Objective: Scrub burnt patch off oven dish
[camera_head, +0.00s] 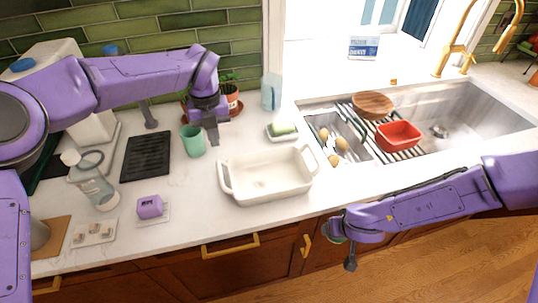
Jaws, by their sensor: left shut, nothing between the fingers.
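The cream oven dish (232,187) stands on the counter in front of the sink's left side. A small faint mark shows on its inner floor; I cannot tell how burnt it is. A green sponge-like block (283,128) lies in a small white dish (284,137) behind the oven dish. My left gripper (212,138) points down, shut and empty, above the counter between the green cup and the oven dish. My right gripper (350,264) hangs in front of the cabinets, below the counter edge; its fingers are too small to read.
A green cup (193,142) stands beside my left gripper. A purple block (150,206), a clear bottle (97,190) and a black mat (146,157) are at left. The sink (475,110) holds a rack with a red dish (398,135) and a wooden bowl (372,104).

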